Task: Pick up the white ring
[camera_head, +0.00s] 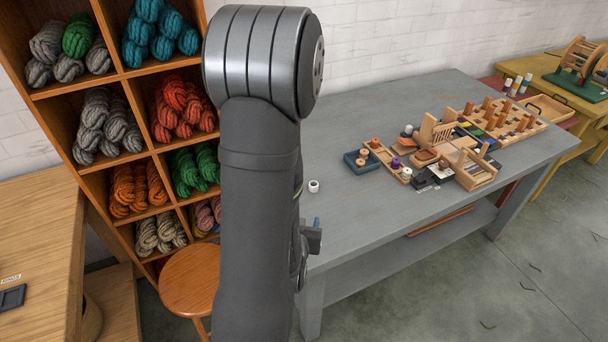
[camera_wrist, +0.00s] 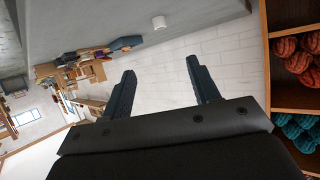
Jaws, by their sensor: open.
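The white ring (camera_head: 314,186) stands on the grey table (camera_head: 370,150) near its left end, just right of my arm in the head view. It looks like a small short cylinder with a dark opening on top. In the head view my arm hides most of the gripper.
Wooden trays, spools and small boxes (camera_head: 440,145) crowd the table's right part. A blue-grey tray (camera_head: 362,162) sits at their near left. A shelf of wool skeins (camera_head: 110,120) and a round stool (camera_head: 190,278) stand left. The table around the ring is clear.

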